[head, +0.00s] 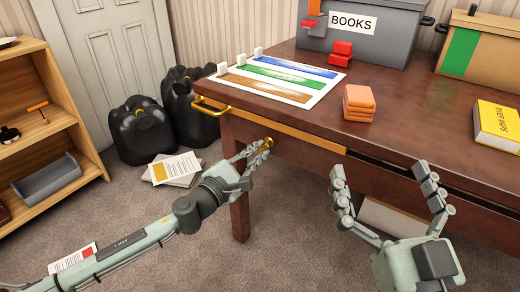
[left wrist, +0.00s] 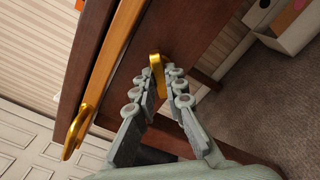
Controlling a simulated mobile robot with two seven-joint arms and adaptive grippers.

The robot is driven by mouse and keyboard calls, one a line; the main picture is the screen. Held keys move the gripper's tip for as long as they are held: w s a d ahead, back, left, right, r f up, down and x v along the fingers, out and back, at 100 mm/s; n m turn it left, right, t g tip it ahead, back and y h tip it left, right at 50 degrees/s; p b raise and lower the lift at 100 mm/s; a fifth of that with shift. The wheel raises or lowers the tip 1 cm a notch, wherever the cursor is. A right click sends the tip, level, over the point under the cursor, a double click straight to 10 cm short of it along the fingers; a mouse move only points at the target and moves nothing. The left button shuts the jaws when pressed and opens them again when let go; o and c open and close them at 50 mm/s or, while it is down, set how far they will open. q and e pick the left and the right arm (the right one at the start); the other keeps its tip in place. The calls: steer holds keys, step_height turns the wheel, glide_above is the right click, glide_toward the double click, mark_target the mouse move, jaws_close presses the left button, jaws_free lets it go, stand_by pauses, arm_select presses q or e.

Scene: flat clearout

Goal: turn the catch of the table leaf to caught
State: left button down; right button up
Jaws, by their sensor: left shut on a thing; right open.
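The brass catch (head: 268,142) is below the front edge of the dark wooden table (head: 405,130), under a lighter wood strip (head: 310,138). My left gripper (head: 262,147) is shut on the catch. In the left wrist view the catch (left wrist: 156,68) stands upright between the fingertips (left wrist: 155,85), its lower part hidden by them. A brass handle (head: 210,108) is at the table's left corner, and it also shows in the left wrist view (left wrist: 78,130). My right gripper (head: 382,175) is open and empty before the table front. Whether the catch is turned to caught, I cannot tell.
On the table are a striped sheet (head: 278,92), orange blocks (head: 359,102), a yellow book (head: 497,126), a red object (head: 341,53), a grey BOOKS box (head: 390,40) and a cardboard box (head: 490,50). Black bags (head: 142,130) and a shelf (head: 45,130) stand left.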

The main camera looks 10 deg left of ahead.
arm_select(q)
steer(key=shift+r+m+p, duration=0.15)
steer(key=shift+m+p, duration=0.6)
steer(key=shift+m, duration=0.35)
steer(key=shift+m+p, duration=0.45)
steer(key=shift+m, duration=0.75)
steer(key=shift+m+p, duration=0.6)
steer(key=shift+p, duration=0.1)
steer(key=m+p, duration=0.2)
steer(key=m, duration=0.1)
steer(key=c, duration=1.4)
jaws_free()
steer(key=shift+c, duration=0.2)
